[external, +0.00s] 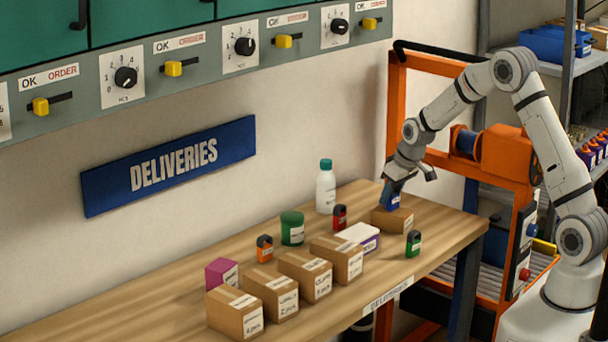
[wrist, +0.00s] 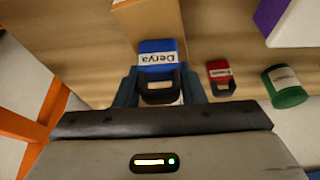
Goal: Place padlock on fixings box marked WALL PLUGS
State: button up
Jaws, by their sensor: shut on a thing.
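My gripper (external: 397,182) is shut on a blue padlock (external: 390,197) at the far right end of the bench. In the wrist view the padlock (wrist: 160,50) has a white label reading "Derya", and its dark shackle is between the fingers (wrist: 160,90). A low cardboard box (external: 392,221) is directly below or behind the padlock; I cannot tell whether they touch. Several more cardboard boxes (external: 235,312) stand in a row along the bench front. Their labels are too small to read, so I cannot tell which is marked WALL PLUGS.
Red (external: 340,217), orange (external: 264,249) and green (external: 413,244) padlocks stand on the bench (external: 440,234). A green tub (external: 292,229), white bottle (external: 326,190), white-and-purple box (external: 358,237) and magenta box (external: 222,273) are also there. An orange frame (external: 397,110) stands beyond the right end.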

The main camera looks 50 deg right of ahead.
jog(key=o, duration=1)
jog(key=shift+f, duration=0.1)
jog(key=shift+o, duration=0.2)
jog(key=shift+s+r, duration=0.1)
jog(key=shift+r, duration=0.5)
jog(key=b+v, duration=0.2)
jog(key=v, duration=0.9)
jog(key=s+a+r, duration=0.1)
jog(key=s+a, duration=0.2)
jog(key=s, duration=0.8)
jog(key=s+a+r+g, duration=0.1)
jog(key=s+a, duration=0.2)
jog(key=s, duration=0.7)
jog(key=s+a, duration=0.3)
jog(key=s, duration=0.8)
jog(key=shift+s+r, duration=0.35)
jog(key=shift+r, duration=0.05)
jog(key=shift+d, duration=0.1)
